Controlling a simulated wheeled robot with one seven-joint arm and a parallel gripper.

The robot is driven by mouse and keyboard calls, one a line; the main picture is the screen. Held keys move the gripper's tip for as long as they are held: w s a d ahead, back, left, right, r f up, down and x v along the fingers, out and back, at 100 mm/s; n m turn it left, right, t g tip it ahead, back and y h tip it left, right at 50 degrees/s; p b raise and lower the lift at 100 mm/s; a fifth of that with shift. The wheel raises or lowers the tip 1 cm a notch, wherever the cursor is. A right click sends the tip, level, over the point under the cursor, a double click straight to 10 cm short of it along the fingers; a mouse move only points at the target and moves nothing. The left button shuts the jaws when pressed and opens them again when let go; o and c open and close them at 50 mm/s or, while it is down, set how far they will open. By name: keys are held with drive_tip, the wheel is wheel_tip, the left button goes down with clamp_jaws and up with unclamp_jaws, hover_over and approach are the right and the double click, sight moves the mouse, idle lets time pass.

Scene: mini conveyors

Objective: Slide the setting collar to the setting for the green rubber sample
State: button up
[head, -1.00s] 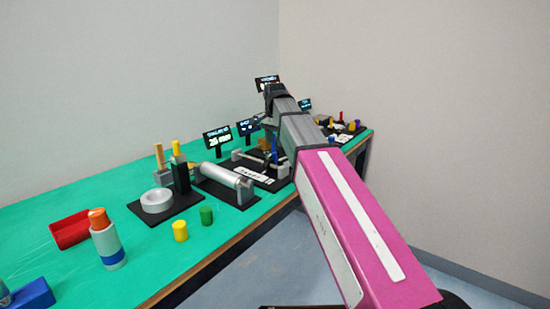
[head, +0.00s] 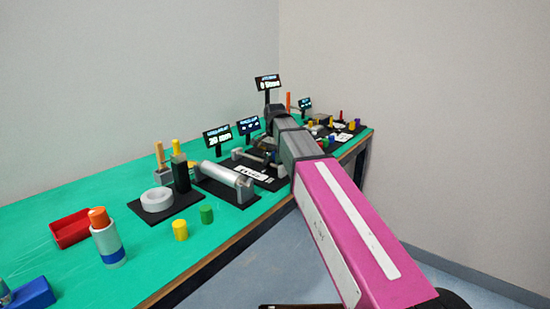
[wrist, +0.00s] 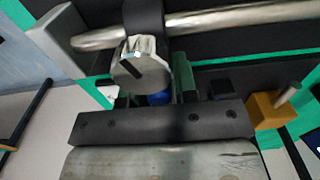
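In the wrist view a thick silver rod (wrist: 225,17) runs across the top, with a dark collar (wrist: 143,16) around it. A silver faceted knob (wrist: 140,62) sits just below that collar; I cannot tell for sure that this is the setting collar. My gripper (wrist: 155,92) points at this spot, with its fingers close below the knob; their gap and any contact are unclear. A bit of blue (wrist: 158,98) shows between them. In the head view my arm hides the gripper.
A silver roller (head: 222,174) on a black base and a white ring (head: 157,199) lie left of my arm. A red tray (head: 73,229) is further left. An orange block (wrist: 268,110) with a pin is right of my gripper.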

clamp_jaws()
drive_tip(key=w+a, duration=0.4)
drive_tip(key=a, duration=0.1)
drive_tip(key=shift+s+d, duration=0.1)
drive_tip(key=shift+o, duration=2.4)
unclamp_jaws()
drive_tip(key=shift+r, duration=0.1)
wheel_tip(320, 180, up, 11)
